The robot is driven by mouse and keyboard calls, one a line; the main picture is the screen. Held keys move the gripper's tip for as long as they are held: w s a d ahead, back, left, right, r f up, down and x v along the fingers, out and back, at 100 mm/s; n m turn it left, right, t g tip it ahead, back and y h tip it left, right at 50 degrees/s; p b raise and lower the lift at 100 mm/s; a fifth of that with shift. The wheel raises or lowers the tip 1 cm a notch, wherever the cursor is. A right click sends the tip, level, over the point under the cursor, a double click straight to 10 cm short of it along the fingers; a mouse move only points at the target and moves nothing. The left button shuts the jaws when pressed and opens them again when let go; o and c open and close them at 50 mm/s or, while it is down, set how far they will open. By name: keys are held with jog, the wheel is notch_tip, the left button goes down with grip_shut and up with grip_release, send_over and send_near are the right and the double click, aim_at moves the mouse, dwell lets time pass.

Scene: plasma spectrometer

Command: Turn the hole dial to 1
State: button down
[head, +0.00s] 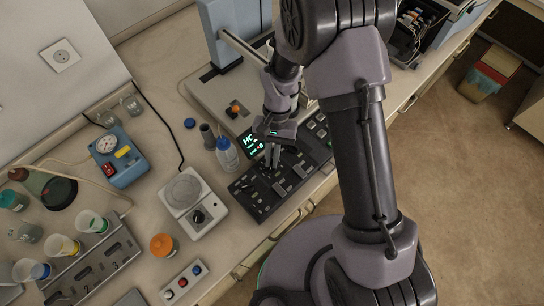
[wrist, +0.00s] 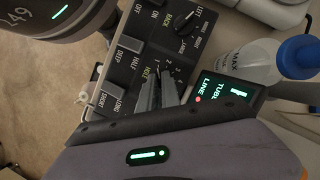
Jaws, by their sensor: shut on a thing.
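The dark control panel (head: 285,185) lies on the bench. It also shows in the wrist view (wrist: 125,68), where the HOLE label (wrist: 149,76) has the numbers 1 and 2 beside it. My gripper (head: 272,163) reaches down onto the panel. In the wrist view its two grey fingertips (wrist: 160,88) are closed together at the HOLE position, shut on the hole dial. The fingers hide the dial, so I cannot tell which number it points to. A small lit screen (wrist: 232,93) beside the panel shows TUBE, LINE and a red dot.
A blue-capped bottle (head: 227,154) stands close left of the panel, near my gripper. Another knob (wrist: 184,22), marked LEFT and BACK, sits on the same panel. A white hotplate (head: 193,203) stands further left. The bench front edge is just right of the panel.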

jog(key=c, duration=1.6)
grip_release()
jog(key=shift+o, duration=0.2)
jog(key=p+v, duration=0.1)
jog(key=v, duration=0.6)
jog(key=shift+r, duration=0.25)
jog(key=shift+w, duration=0.1)
